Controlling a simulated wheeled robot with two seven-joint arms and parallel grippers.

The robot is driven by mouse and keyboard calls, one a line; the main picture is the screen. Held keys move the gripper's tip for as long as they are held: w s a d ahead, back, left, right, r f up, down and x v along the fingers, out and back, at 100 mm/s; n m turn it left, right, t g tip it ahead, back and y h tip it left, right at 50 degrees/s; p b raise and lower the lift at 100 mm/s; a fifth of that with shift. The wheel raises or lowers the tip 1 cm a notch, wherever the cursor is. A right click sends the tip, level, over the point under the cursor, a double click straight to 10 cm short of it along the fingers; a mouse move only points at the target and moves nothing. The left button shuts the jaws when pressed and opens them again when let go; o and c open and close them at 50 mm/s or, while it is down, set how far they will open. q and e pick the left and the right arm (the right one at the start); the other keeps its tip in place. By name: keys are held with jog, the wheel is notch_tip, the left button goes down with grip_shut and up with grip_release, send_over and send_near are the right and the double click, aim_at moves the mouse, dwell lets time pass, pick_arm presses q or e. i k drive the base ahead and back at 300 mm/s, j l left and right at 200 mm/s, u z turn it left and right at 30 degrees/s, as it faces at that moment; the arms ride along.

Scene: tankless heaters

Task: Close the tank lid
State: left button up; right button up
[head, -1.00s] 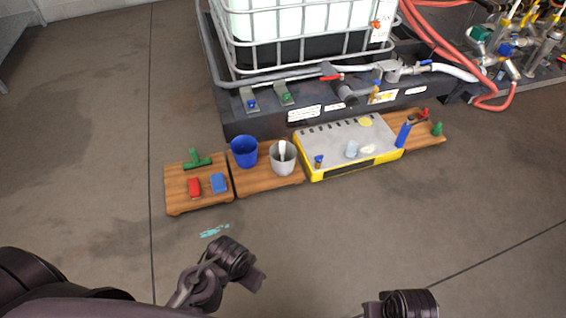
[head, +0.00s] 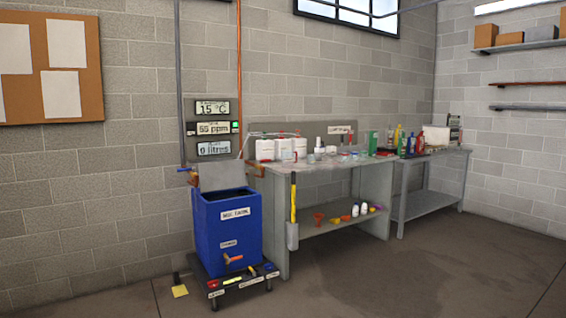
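A blue tank (head: 228,228) with white labels and an orange tap stands on a low dark stand against the block wall. Its grey lid (head: 222,175) is raised, tilted up at the back edge, and the dark opening of the tank shows in front of it. Neither of my grippers is in the head view now.
A grey bench (head: 335,200) with bottles and jars stands right of the tank, with a second table (head: 432,185) beyond it. A yellow-handled spade (head: 293,215) leans at the bench's near end. Display panels (head: 213,128) hang above the tank. The floor (head: 400,280) in front is clear.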

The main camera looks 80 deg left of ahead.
aim_at(214, 176)
jog(key=u, duration=3.2)
